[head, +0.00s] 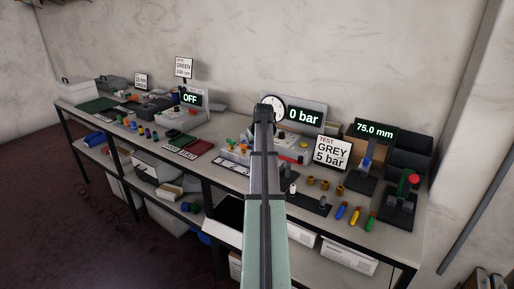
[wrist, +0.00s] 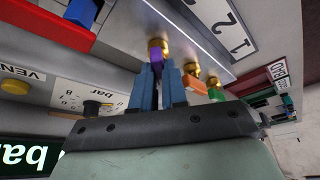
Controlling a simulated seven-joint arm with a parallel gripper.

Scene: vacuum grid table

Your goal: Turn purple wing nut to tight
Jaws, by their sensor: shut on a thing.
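The purple wing nut (wrist: 156,60) is in the wrist view, on a brass fitting (wrist: 158,44) at the edge of a grey panel. My gripper (wrist: 163,74) has its blue fingers on both sides of the purple wing nut, shut on it. Their lower contact is partly hidden by the fingers. An orange wing nut (wrist: 194,84) and a green wing nut (wrist: 215,93) sit on similar brass fittings to the right. In the head view my arm hides the gripper and the purple wing nut.
A gauge display (head: 304,115) reads 0 bar. In the wrist view a red block (wrist: 66,25), a blue block (wrist: 83,11) and a yellow button (wrist: 14,86) are nearby. The long table (head: 392,235) is crowded with stations.

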